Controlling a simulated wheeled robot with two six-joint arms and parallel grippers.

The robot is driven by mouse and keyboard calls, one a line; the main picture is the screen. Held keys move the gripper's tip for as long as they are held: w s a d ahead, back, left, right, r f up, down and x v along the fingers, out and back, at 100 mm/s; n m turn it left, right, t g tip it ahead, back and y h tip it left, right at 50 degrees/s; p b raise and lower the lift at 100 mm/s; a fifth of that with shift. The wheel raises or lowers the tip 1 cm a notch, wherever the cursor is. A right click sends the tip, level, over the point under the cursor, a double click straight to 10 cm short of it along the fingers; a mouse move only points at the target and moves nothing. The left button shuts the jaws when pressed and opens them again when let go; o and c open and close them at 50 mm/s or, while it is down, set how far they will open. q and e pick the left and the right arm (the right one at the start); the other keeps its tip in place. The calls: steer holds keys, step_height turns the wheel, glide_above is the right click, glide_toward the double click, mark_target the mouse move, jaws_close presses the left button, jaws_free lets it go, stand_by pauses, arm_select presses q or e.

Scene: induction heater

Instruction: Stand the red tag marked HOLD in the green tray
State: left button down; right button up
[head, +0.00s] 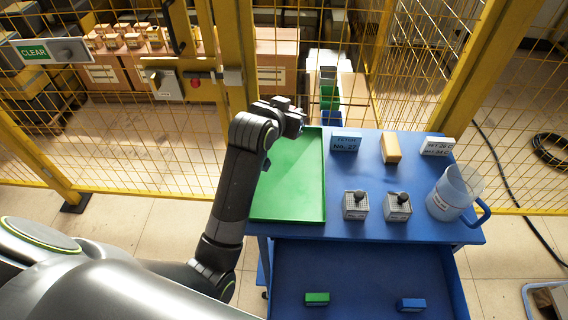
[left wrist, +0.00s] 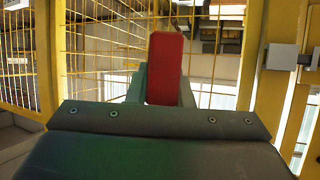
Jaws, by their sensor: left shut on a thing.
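The red tag (left wrist: 165,62) stands up between the two fingers of my left gripper (left wrist: 162,92) in the left wrist view, with the yellow mesh fence behind it. No lettering shows on this side of it. In the head view my left gripper (head: 290,112) is above the back left corner of the green tray (head: 290,205), turned toward the fence. Its fingers and the red tag are hidden there behind my wrist. The tray lies flat on the left of the blue cart top and its visible floor is empty. My right gripper is not in view.
Right of the tray on the blue cart (head: 400,232) are a blue-grey sign (head: 345,144), a tan block (head: 391,148), a white label block (head: 438,146), two gridded blocks (head: 355,207) (head: 398,208) and a jug (head: 450,195). The yellow fence (head: 232,55) stands close behind.

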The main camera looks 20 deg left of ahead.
arm_select(q)
glide_above(292, 166)
step_height(292, 166, down, 13)
step_height(292, 166, down, 4)
steer(key=shift+f, duration=0.15)
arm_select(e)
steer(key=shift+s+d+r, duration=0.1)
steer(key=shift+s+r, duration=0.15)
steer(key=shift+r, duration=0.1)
arm_select(q)
steer(key=shift+f, duration=0.15)
steer(key=c, duration=1.3)
jaws_free()
